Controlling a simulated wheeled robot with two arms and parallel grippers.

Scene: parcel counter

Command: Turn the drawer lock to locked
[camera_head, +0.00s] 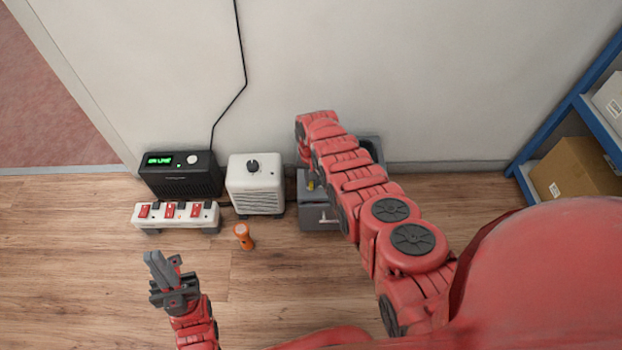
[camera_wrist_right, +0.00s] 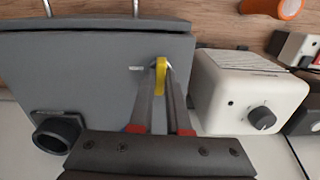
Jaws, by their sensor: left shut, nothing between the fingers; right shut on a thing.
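The grey drawer unit (camera_head: 314,219) stands on the floor by the wall, partly hidden behind my right arm. It fills the left of the right wrist view (camera_wrist_right: 95,85). The yellow lock key (camera_wrist_right: 161,76) is on its top face, upright in that picture, with a small pale mark to its left. It shows as a small yellow spot in the head view (camera_head: 310,186). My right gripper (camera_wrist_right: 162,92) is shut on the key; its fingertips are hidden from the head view. My left gripper (camera_head: 158,262) is shut and empty above the floor, away from the drawer.
A white box with a dark knob (camera_head: 256,185) stands just left of the drawer unit. Further left are a black device with a green display (camera_head: 181,176) and a red-switched power strip (camera_head: 175,214). A blue shelf (camera_head: 570,110) is at right.

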